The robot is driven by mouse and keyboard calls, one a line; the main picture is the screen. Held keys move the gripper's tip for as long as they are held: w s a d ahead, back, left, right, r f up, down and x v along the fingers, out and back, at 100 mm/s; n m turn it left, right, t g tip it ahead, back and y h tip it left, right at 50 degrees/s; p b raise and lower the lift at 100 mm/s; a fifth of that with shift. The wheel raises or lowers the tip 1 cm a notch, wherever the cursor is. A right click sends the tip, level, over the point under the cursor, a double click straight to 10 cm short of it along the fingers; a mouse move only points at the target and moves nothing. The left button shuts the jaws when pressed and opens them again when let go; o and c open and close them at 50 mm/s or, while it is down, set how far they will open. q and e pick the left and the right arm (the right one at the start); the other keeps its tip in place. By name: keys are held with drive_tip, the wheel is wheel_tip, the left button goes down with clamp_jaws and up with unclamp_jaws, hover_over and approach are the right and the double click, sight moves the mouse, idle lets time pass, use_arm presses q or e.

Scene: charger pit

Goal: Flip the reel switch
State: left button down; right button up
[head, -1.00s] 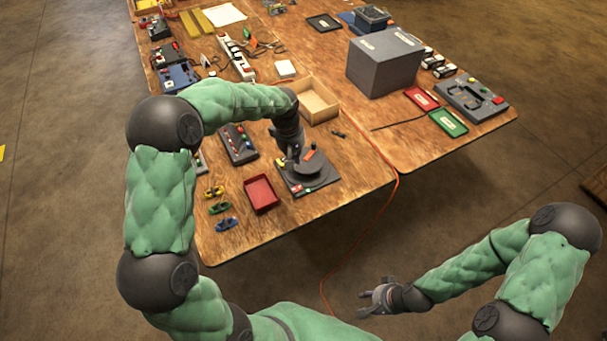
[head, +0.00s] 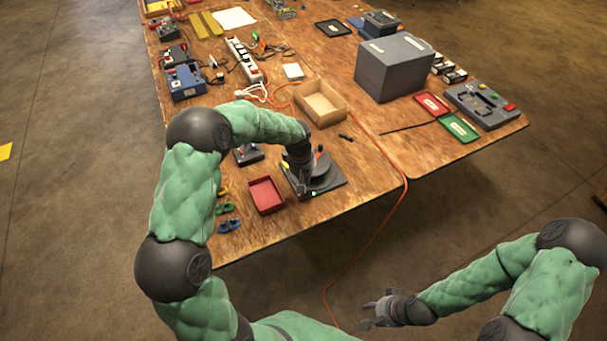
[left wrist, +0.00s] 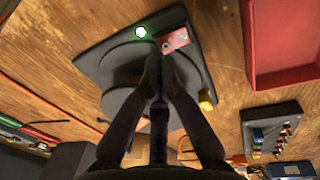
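The reel unit (head: 326,182) is a dark grey square base with a round disc, near the table's front edge. In the left wrist view, its base (left wrist: 97,65) carries a lit green lamp (left wrist: 141,32), a red switch plate (left wrist: 175,41) with a small round metal part, and a yellow knob (left wrist: 207,101). My left gripper (head: 305,190) is over the front of the unit. In the left wrist view its fingertips (left wrist: 159,58) are together, empty, close beside the red plate; I cannot tell whether they touch it. My right gripper (head: 368,313) is open and empty, away from the table.
A red tray (head: 265,195) lies left of the unit, with small coloured clips (head: 229,225) beyond it. A wooden box (head: 320,103) stands behind. An orange cable (head: 396,205) runs over the table edge to the floor. A large grey box (head: 393,70) stands further right.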

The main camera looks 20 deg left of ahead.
use_arm(q)
drive_tip(key=shift+w+d+f+b, duration=0.15)
drive_tip(key=shift+f+b, duration=0.2)
drive_tip(key=shift+f, duration=0.9)
drive_tip(key=shift+f, duration=0.1)
